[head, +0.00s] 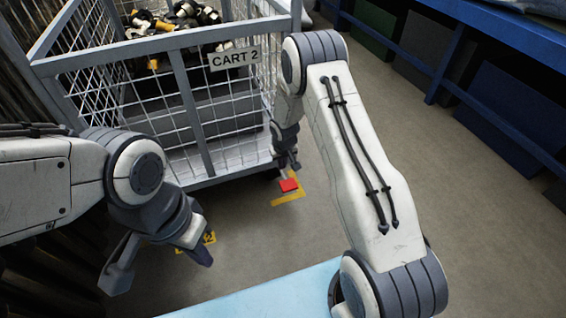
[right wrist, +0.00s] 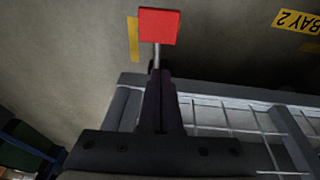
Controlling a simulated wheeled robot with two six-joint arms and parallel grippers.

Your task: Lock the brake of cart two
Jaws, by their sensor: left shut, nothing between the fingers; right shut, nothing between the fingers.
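Cart two is a grey wire-mesh cart (head: 202,110) with a "CART 2" sign (head: 234,58), standing at the upper left in the head view. A red brake pedal (head: 288,185) shows low at its near right corner. In the right wrist view the red pedal (right wrist: 159,27) is a flat square on a short metal stem. My right gripper (head: 294,165) is shut and empty, just above the pedal in the head view; its dark fingers (right wrist: 157,78) point at the stem. I cannot tell whether they touch it. My left gripper (head: 202,257) is shut and empty, away from the pedal.
Yellow floor markings (head: 290,199) lie around the pedal, and a yellow "BAY 2" label (right wrist: 297,21) is on the floor. A blue bench frame (head: 452,55) stands at the right. The floor between is clear.

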